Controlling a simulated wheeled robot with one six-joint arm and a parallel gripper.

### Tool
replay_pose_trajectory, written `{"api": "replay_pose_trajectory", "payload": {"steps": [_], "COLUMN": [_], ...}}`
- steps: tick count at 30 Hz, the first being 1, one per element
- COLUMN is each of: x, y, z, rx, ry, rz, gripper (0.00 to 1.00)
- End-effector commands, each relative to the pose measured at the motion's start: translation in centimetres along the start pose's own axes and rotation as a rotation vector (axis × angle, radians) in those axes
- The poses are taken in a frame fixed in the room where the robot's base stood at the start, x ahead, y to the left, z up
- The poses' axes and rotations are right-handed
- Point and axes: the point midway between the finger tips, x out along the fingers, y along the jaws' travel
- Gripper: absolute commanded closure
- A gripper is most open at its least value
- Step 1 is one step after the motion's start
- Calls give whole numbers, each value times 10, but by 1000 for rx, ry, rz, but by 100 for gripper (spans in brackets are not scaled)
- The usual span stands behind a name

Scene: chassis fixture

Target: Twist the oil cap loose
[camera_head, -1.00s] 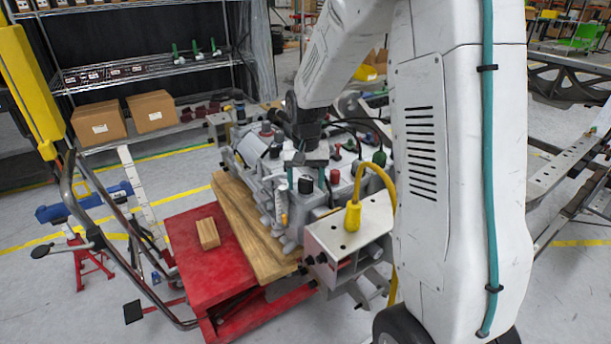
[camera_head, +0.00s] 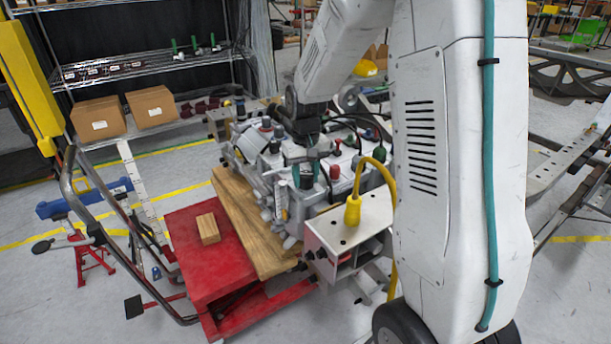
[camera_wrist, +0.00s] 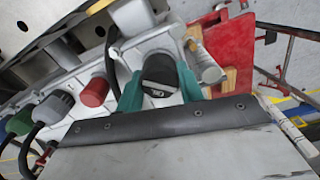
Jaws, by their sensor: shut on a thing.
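The oil cap (camera_wrist: 160,72) is a black round cap with a white marking, on a grey neck of the engine in the wrist view. My gripper (camera_wrist: 158,84) has teal fingers, one on each side of the cap, shut on it. In the head view my gripper (camera_head: 306,172) reaches down onto the engine (camera_head: 282,200), and the black cap (camera_head: 306,186) shows just below the fingers. The cap still sits at the neck; whether its thread is loose cannot be told.
A red cap (camera_wrist: 95,92) and a grey connector (camera_wrist: 55,105) stand close to the left finger in the wrist view. A yellow cable plug (camera_head: 352,212) stands on a light metal box (camera_head: 340,236). The red lift table (camera_head: 195,255) carries a wood block (camera_head: 208,229).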

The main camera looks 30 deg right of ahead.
Motion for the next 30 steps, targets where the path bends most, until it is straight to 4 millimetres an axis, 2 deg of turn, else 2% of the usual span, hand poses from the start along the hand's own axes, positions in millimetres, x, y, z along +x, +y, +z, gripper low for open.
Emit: {"api": "replay_pose_trajectory", "payload": {"steps": [8,18,27,30], "x": [1,2,2,2], "y": [0,0,0,0], "z": [0,1,1,1], "rx": [-16,-341,-367,-440], "ry": [-1,-2,-3,-4], "rz": [0,0,-1,-1], "gripper": [90,90,90,90]}}
